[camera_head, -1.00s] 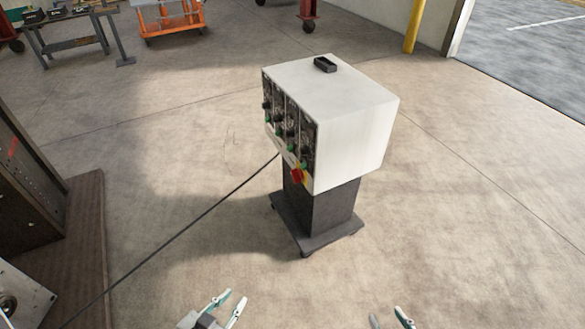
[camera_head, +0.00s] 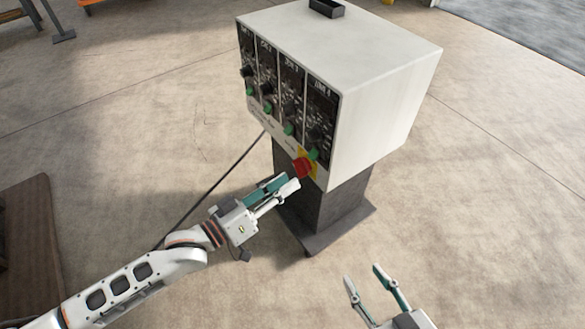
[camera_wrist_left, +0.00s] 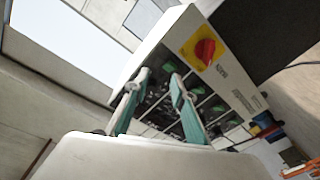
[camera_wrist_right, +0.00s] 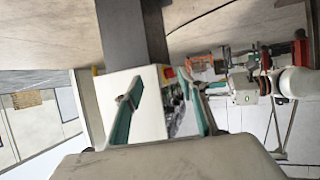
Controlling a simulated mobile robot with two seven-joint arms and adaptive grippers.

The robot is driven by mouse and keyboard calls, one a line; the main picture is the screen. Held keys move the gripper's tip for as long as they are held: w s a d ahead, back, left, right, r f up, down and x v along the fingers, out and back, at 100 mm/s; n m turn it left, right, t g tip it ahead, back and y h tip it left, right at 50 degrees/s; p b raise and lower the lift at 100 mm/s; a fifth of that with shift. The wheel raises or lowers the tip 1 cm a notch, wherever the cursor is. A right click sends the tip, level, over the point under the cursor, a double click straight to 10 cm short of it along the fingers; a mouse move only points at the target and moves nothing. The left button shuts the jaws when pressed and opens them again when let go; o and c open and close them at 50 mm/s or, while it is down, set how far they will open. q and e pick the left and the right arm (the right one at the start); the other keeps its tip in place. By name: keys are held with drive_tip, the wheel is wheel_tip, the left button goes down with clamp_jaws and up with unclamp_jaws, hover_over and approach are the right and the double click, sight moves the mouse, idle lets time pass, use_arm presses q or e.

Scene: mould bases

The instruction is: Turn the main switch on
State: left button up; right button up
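The main switch is a red rotary knob (camera_head: 303,167) on a yellow plate, low on the front panel of a white control box (camera_head: 385,100). In the left wrist view the red knob (camera_wrist_left: 205,50) and its yellow plate show clearly, beyond the fingertips. My left gripper (camera_head: 288,184) is just in front of and below the knob in the head view. Its fingers (camera_wrist_left: 157,80) are apart with nothing between them. I cannot tell whether a fingertip touches the knob. My right gripper (camera_head: 363,274) is open and empty, low in front of the box over the floor.
The box stands on a dark pedestal (camera_head: 330,205) with a wide foot. Its panel has several zone modules with green switches (camera_head: 289,128). A black cable (camera_head: 210,190) runs from it across the floor.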

use_arm(q)
drive_tip(key=n+g+b, duration=0.1)
drive_tip(key=n+b, duration=0.1)
drive_tip(key=b, duration=0.3)
approach(295, 168)
drive_tip(key=d, duration=0.2)
drive_tip(key=shift+h, duration=0.4)
drive_tip(key=x, duration=0.2)
drive_tip(key=b+x, duration=0.1)
drive_tip(key=x, duration=0.2)
drive_tip(key=w+a+b+x, duration=0.1)
drive_tip(key=x, duration=0.1)
drive_tip(key=shift+w+d+f, duration=0.25)
drive_tip(key=shift+w+f, duration=0.05)
drive_tip(key=shift+f, duration=0.1)
use_arm(e)
drive_tip(key=shift+m+y, duration=0.4)
drive_tip(key=shift+m, duration=0.5)
drive_tip(key=a+f, duration=0.1)
drive_tip(key=s+a+f, duration=0.1)
drive_tip(key=f, duration=0.1)
drive_tip(key=shift+s+a+f, duration=0.1)
drive_tip(key=shift+a+f, duration=0.1)
drive_tip(key=shift+a, duration=0.1)
use_arm(q)
clamp_jaws()
